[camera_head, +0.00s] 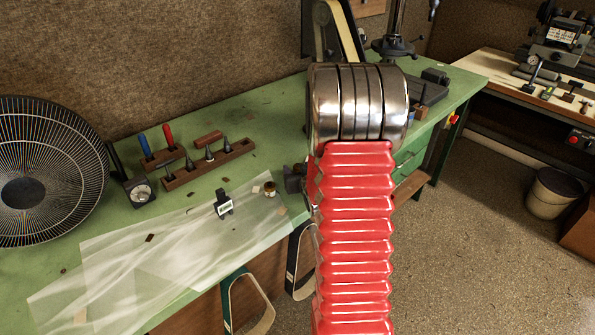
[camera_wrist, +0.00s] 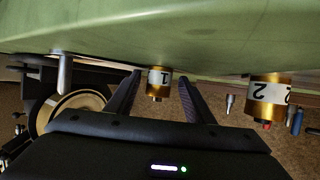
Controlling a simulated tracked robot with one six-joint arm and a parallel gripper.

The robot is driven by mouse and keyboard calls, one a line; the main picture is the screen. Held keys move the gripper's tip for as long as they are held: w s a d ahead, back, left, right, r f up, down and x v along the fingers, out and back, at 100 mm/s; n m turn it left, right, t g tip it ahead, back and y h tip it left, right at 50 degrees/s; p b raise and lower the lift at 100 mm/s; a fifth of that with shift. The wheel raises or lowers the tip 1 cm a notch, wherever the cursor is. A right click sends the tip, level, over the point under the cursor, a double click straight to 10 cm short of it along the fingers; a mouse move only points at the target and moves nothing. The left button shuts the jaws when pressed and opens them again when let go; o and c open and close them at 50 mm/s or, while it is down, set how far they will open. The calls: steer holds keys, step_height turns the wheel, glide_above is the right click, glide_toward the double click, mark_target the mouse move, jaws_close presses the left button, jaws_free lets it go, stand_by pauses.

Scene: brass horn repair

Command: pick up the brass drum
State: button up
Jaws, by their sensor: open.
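In the wrist view, which looks upside down, a small brass drum labelled 1 (camera_wrist: 158,83) stands between the two dark fingers of my gripper (camera_wrist: 160,76). The fingers are apart, with clear space on both sides of the drum; contact is not visible. A second brass drum, labelled 2 (camera_wrist: 268,92), is larger in the picture and stands outside the fingers to the right. In the head view one small brass drum (camera_head: 269,189) shows on the green bench, left of my red arm. I cannot tell which number it is. My arm hides much of the gripper there.
The green bench (camera_head: 70,262) carries a clear sheet (camera_head: 150,262), a small dark labelled block (camera_head: 223,204), a wooden tool rack (camera_head: 208,166), a dial gauge (camera_head: 140,191) and a large fan (camera_head: 45,170). In the wrist view a metal post (camera_wrist: 64,72) stands left of the fingers.

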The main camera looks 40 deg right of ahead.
steer(key=shift+d, duration=0.1)
steer(key=shift+c, duration=0.6)
steer(key=c, duration=1.1)
